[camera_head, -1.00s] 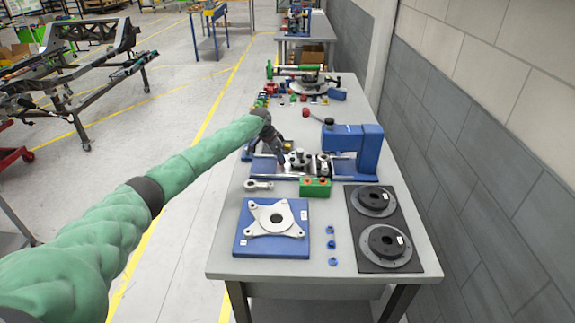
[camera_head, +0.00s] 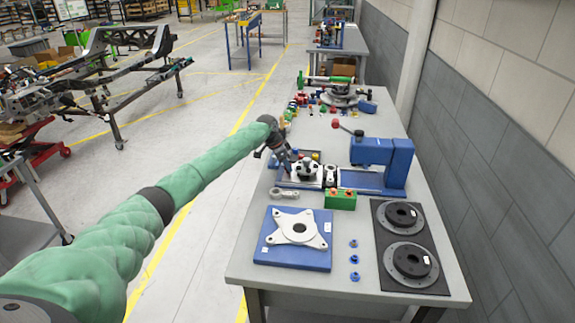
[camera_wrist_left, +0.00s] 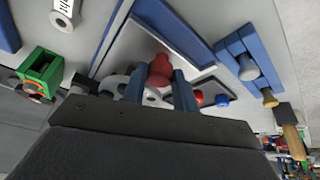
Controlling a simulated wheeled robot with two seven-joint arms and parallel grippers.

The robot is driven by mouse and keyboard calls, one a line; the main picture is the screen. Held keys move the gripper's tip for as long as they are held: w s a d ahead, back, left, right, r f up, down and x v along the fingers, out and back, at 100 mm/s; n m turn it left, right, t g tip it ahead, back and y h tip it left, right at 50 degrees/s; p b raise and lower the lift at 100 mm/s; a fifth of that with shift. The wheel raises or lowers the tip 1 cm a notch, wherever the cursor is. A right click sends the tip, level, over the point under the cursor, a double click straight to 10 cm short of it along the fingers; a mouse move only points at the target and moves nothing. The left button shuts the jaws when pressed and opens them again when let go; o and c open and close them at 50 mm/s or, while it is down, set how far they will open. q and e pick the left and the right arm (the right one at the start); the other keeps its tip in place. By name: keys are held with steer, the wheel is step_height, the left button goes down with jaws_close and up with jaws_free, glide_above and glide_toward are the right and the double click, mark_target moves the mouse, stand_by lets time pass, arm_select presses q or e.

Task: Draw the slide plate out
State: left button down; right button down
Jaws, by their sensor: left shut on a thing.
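The slide plate (camera_head: 307,170) is a light-coloured carriage with dark clamp parts, lying on the rails of the blue-based press fixture (camera_head: 396,160). It sits toward the left end, clear of the blue press head. My left gripper (camera_head: 292,163) reaches down to the plate's left side. In the left wrist view its two blue fingers are shut on a red knob (camera_wrist_left: 160,68), which stands on the carriage. The arm and fingers hide part of the plate. My right gripper does not show.
A green box (camera_head: 341,200) and a metal link (camera_head: 284,193) lie in front of the fixture. A blue plate with a white flange (camera_head: 300,229) and a black mat with discs (camera_head: 397,286) are nearer. Small coloured parts lie behind.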

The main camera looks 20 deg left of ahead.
arm_select(q)
steer(key=c, duration=1.1)
jaws_free()
steer(key=shift+a+r, duration=0.15)
steer(key=shift+a, duration=0.2)
steer(key=shift+s, duration=0.1)
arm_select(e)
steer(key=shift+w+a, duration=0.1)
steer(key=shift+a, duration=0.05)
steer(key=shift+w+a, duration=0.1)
arm_select(q)
steer(key=shift+r+b, duration=0.2)
steer(key=shift+b, duration=0.1)
steer(key=b+v, duration=0.2)
steer(key=v, duration=0.5)
steer(key=shift+a, duration=0.2)
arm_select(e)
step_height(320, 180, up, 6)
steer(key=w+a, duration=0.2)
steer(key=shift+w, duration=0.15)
arm_select(q)
steer(key=shift+s, duration=0.15)
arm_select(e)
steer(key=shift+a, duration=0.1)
